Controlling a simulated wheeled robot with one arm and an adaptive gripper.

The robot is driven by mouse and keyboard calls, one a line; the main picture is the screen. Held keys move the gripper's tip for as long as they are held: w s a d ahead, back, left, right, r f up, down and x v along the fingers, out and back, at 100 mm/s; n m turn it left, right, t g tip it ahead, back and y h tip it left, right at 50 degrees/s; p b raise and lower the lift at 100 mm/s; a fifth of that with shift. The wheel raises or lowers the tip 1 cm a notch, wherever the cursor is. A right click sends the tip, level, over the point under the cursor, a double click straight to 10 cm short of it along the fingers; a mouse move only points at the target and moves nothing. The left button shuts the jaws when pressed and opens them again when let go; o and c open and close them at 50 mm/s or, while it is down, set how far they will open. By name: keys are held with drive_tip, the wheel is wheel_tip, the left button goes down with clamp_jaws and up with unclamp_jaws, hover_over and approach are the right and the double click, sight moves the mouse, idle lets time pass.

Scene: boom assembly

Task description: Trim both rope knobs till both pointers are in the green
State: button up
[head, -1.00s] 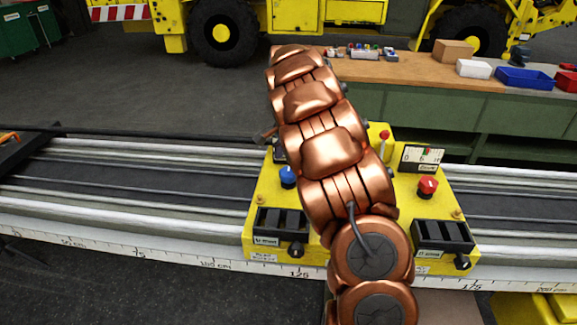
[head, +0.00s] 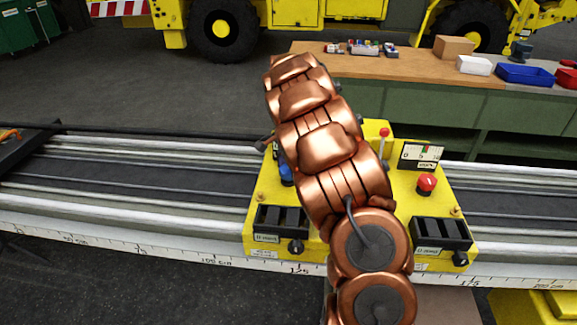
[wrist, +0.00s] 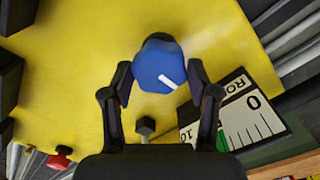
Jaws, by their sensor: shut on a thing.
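The blue knob (wrist: 155,68) with a white line is between the fingertips of my gripper (wrist: 158,78), which is shut on it. In the head view the blue knob (head: 287,172) is partly behind my arm, and my gripper is hidden. Beside the knob, its gauge (wrist: 245,115) is partly cut off; its pointer cannot be made out. The red knob (head: 427,183) stands free on the right of the yellow panel (head: 405,210). The gauge behind it (head: 421,155) has a green band right of middle; its pointer is too small to read surely.
A lever with a red ball (head: 384,132) stands at the panel's back. Black socket blocks (head: 440,234) sit along its front edge. The panel rests over a long rail with a centimetre scale (head: 150,254). A workbench (head: 420,75) with boxes stands behind.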

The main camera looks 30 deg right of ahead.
drive_tip(key=c, duration=0.4)
drive_tip(key=shift+o, duration=0.2)
drive_tip(key=shift+f+n+b, duration=0.1)
drive_tip(key=shift+n+b, duration=0.2)
drive_tip(key=shift+b, duration=0.1)
drive_tip(key=n+b, duration=0.2)
drive_tip(key=b, duration=0.1)
drive_tip(key=shift+w+f, duration=0.1)
drive_tip(key=shift+f, duration=0.1)
drive_tip(key=n+b, duration=0.3)
drive_tip(key=n, duration=0.1)
drive_tip(key=shift+r, duration=0.1)
drive_tip(key=n+b, duration=0.3)
drive_tip(key=n, duration=0.1)
drive_tip(key=shift+n, duration=0.3)
drive_tip(key=shift+r+n+b, duration=0.15)
drive_tip(key=shift+n+b, duration=0.75)
drive_tip(key=shift+n, duration=1.4)
